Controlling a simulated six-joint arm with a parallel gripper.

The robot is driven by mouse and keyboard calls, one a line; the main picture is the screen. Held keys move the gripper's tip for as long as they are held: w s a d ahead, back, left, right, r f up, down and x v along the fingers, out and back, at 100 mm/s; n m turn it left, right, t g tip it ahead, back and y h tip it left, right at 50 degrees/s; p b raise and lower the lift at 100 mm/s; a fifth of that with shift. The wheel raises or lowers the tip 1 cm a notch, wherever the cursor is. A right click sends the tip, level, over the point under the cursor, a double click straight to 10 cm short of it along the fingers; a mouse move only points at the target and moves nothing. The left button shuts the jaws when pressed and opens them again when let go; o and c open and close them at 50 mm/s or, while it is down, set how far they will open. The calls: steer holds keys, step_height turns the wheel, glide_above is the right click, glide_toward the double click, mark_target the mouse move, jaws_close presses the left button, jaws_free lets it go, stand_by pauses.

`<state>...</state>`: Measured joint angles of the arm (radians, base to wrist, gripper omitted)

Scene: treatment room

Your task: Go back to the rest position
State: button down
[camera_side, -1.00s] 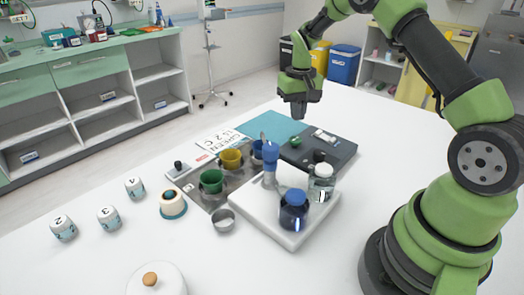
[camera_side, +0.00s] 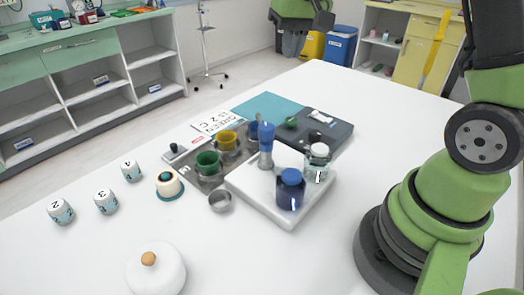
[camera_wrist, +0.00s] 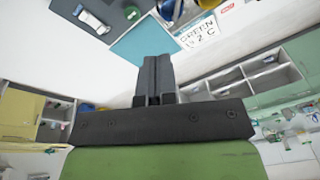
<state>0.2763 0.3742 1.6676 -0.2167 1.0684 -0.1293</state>
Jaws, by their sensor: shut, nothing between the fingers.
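My gripper (camera_side: 293,42) is raised high at the top of the side view, above and beyond the far part of the white table (camera_side: 400,120). Part of my arm is cut off by the top edge. In the wrist view, my gripper's dark fingers (camera_wrist: 153,68) are together, with nothing between them. The table, a teal mat (camera_wrist: 145,38) and a letter card (camera_wrist: 196,34) show past the fingers. My gripper touches nothing on the table.
A white tray (camera_side: 240,186) holds a blue jar (camera_side: 290,190), a clear jar (camera_side: 317,162) and a blue-topped bottle (camera_side: 266,145). The right of the table is clear.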

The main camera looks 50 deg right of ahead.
steer(key=s+a+r+t+y, duration=0.1)
steer(key=s+a+r+t, duration=0.1)
steer(key=s+a, duration=0.3)
steer(key=s+a+r+n+t+y, duration=0.1)
steer(key=s+a+r+t, duration=0.2)
steer(key=s, duration=1)
steer(key=a+r, duration=0.1)
steer(key=a, duration=0.2)
steer(key=shift+s+r, duration=0.15)
steer(key=shift+s, duration=0.15)
